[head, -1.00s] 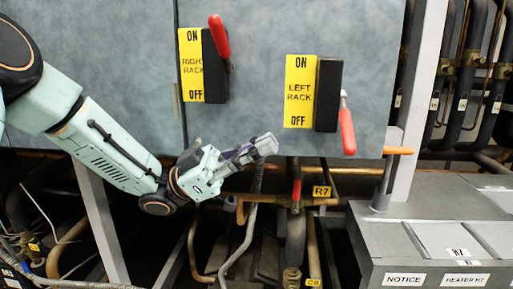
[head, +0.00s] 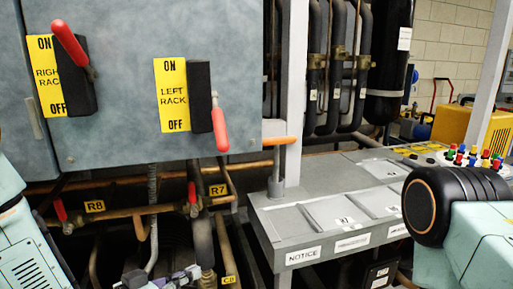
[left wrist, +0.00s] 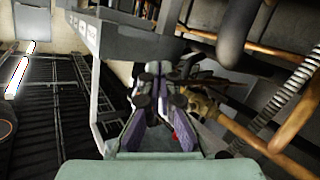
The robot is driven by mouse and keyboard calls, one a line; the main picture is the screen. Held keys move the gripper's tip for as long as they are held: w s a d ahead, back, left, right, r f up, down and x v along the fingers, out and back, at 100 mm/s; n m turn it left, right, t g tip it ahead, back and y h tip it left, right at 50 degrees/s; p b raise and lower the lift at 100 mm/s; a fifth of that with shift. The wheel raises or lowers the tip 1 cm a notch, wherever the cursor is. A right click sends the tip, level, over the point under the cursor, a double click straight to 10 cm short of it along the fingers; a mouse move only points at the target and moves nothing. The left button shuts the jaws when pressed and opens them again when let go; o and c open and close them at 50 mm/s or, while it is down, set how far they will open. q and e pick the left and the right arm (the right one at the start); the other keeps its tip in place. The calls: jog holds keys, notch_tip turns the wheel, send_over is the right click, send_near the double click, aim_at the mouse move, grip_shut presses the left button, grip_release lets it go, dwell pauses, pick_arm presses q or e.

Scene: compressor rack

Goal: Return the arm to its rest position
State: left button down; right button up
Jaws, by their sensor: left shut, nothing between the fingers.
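My left gripper (head: 160,279) shows only in part at the bottom edge of the head view, low in front of the pipes under the cabinet. In the left wrist view its fingers (left wrist: 158,80) are together with nothing held, near pipes and a grey frame. It is well apart from the two rack switches. The right rack switch (head: 70,42) has its red handle up, toward ON. The left rack switch (head: 219,128) has its red handle down, toward OFF. My right gripper is out of view.
A grey cabinet (head: 125,70) carries the switches. Pipes with red valve handles (head: 193,193) run below it. A grey bench (head: 340,207) and post stand to the right, with an orange-handled lever (head: 278,141) at the corner. A yellow machine (head: 468,124) stands behind.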

pick_arm(q)
jog(key=s+a+f+n+g+y, duration=0.35)
jog(key=s+f+g+y, duration=0.25)
jog(key=s+f, duration=1)
jog(key=s+a+f+g+y, duration=0.2)
jog(key=s+f, duration=0.1)
jog(key=s, duration=0.4)
jog(key=s+a+f+n+g+y, duration=0.1)
jog(key=s+a+f+g, duration=0.2)
jog(key=s, duration=0.5)
jog(key=shift+f+g+y, duration=0.2)
jog(key=shift+g+y, duration=0.1)
jog(key=shift+y, duration=0.1)
jog(key=shift+s+n, duration=0.15)
jog(key=shift+n, duration=0.2)
